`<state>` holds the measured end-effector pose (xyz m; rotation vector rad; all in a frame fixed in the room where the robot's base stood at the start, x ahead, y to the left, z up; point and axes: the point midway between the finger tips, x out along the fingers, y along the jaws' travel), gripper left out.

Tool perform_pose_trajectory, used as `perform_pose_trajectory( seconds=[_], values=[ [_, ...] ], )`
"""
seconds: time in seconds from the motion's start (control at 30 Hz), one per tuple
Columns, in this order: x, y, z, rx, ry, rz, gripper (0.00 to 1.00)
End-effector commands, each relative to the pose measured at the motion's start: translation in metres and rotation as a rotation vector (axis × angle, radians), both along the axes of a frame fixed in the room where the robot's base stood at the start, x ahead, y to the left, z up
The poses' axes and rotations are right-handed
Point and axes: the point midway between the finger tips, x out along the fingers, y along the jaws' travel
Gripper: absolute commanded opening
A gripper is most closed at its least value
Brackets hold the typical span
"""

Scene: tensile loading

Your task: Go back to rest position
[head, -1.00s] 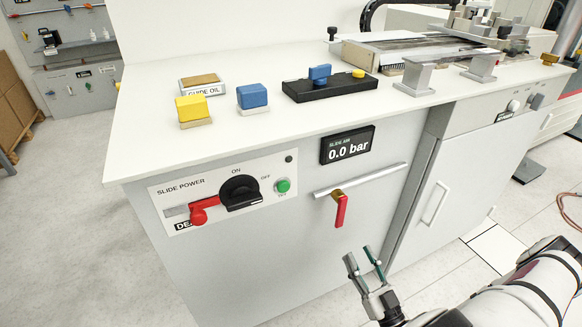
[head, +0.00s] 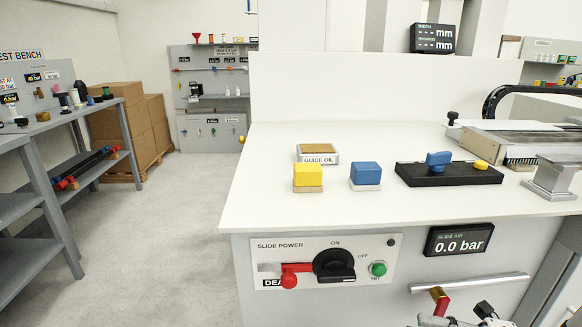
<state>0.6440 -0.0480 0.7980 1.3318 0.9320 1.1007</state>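My gripper (head: 461,314) shows only in part at the bottom edge of the head view, right of centre. Its two fingertips stand apart with nothing seen between them. It is in front of the white bench cabinet, just below the small red-handled valve (head: 440,301) on the air pipe (head: 480,283). I cannot tell whether a fingertip touches the valve. The rest of my gripper and my arm are out of view.
The cabinet front carries the slide power panel (head: 322,262) with a black rotary switch and red lockout, and a display (head: 459,240) reading 0.0 bar. Yellow (head: 307,176) and blue (head: 366,174) blocks stand on the bench top. Open floor (head: 180,240) lies left; shelving (head: 70,150) stands beyond.

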Motion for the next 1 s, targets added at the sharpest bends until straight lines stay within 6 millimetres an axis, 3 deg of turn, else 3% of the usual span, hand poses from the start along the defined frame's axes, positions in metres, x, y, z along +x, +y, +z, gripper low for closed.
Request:
perform_pose_trajectory(
  seconds=[0.2,0.5,0.77,1.0],
  values=[
    [-0.026,0.036,0.038,-0.272,-0.354,0.289,0.4],
    [-0.072,0.066,0.074,-0.519,-0.875,0.719,0.4],
    [-0.113,0.075,0.097,-0.627,-1.345,1.124,0.4],
    [-0.143,0.069,0.114,-0.639,-1.773,1.522,0.4]
  ],
)
